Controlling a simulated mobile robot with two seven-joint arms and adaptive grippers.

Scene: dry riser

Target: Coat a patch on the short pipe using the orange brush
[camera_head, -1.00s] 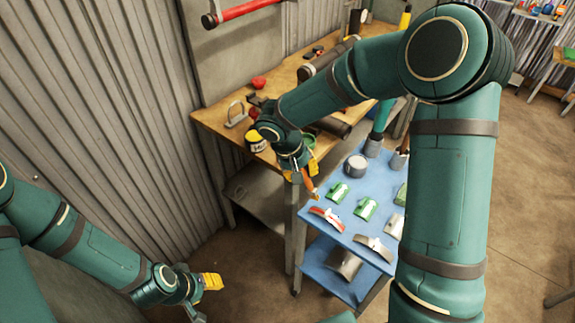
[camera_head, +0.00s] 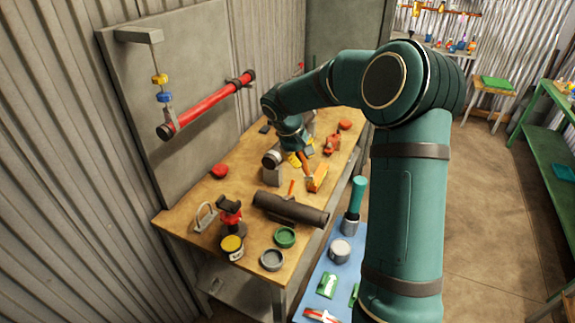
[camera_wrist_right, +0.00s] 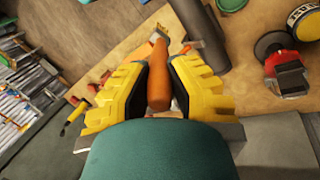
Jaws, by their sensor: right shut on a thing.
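The orange brush (camera_wrist_right: 160,88) is held between the yellow fingers of my right gripper (camera_wrist_right: 159,90), with its pale tip pointing away from the palm. In the head view, my right gripper (camera_head: 298,158) is over the workbench, and an orange handle (camera_head: 305,164) shows under it. The short pipe, seemingly the dark one (camera_head: 290,208), lies across the bench nearer the camera. A dark pipe end (camera_wrist_right: 200,38) shows right of the brush tip in the wrist view. The brush appears apart from the pipe. My left gripper is out of view.
The workbench (camera_head: 180,222) holds a red clamp (camera_head: 230,212), a yellow-topped can (camera_head: 232,247), a green ring (camera_head: 285,237) and a grey ring (camera_head: 272,260). A blue cart (camera_head: 310,284) stands beside it. A red pipe (camera_head: 205,107) is on the wall.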

